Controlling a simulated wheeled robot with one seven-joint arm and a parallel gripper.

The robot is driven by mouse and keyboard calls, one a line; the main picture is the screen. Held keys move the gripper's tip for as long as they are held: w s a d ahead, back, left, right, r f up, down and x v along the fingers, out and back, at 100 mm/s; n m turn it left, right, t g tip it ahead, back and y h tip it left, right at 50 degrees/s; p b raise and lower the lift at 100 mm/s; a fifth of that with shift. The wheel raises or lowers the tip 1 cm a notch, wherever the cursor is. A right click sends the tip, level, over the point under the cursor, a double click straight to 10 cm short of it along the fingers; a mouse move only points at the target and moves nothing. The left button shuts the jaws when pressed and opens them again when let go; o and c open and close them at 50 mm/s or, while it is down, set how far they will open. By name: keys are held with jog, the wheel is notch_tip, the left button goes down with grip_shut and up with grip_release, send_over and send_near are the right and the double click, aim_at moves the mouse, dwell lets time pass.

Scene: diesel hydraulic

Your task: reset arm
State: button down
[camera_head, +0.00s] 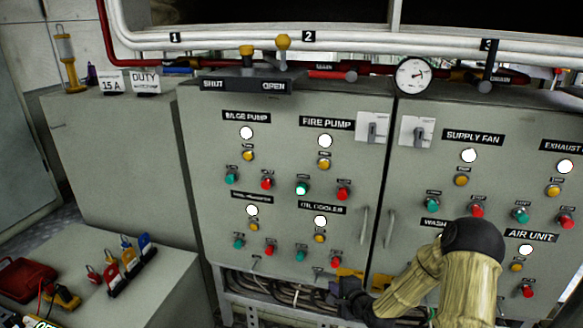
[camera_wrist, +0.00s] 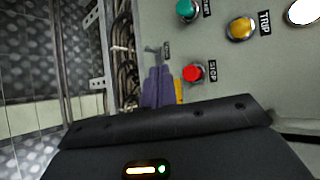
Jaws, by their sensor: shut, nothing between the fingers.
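My gripper (camera_head: 349,290) is low in the head view, in front of the lower edge of the grey control cabinet (camera_head: 205,175). My arm, in a beige sleeve with a black joint, reaches in from the lower right and hides part of the right cabinet door. In the wrist view my gripper (camera_wrist: 158,84) shows purple fingers close together, shut and empty. They are near a red stop button (camera_wrist: 193,73) in that view; I cannot tell whether they touch the panel. A small yellow patch shows beside the fingers.
Exposed cables (camera_head: 285,300) run beneath the cabinet. A pressure gauge (camera_head: 413,76) and pipes are above it. Door handles (camera_head: 364,226) stick out near the arm. A bench (camera_head: 165,285) at lower left holds a rack of coloured padlocks (camera_head: 130,262) and a red case (camera_head: 28,278).

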jog(key=s+r+n+g+h, duration=0.25)
jog(key=s+r+n, duration=0.3)
jog(key=s, duration=0.35)
jog(key=s+a+r+n+g+h, duration=0.1)
jog(key=s+r+n+g, duration=0.2)
jog(key=s+r+n, duration=0.45)
jog(key=s+r+n+g+h, duration=0.1)
jog(key=s+r+n+g, duration=0.25)
jog(key=s, duration=0.65)
jog(key=w+p+v, duration=0.2)
jog(key=p+v, duration=1)
jog(key=p, duration=0.1)
jog(key=w+r+p+v, duration=0.1)
jog(key=w+p+v, duration=0.2)
jog(key=p+v, duration=0.9)
jog(key=shift+a+r+p, duration=0.25)
jog(key=shift+a+p, duration=0.15)
jog(key=shift+a, duration=0.15)
jog(key=shift+w, duration=0.1)
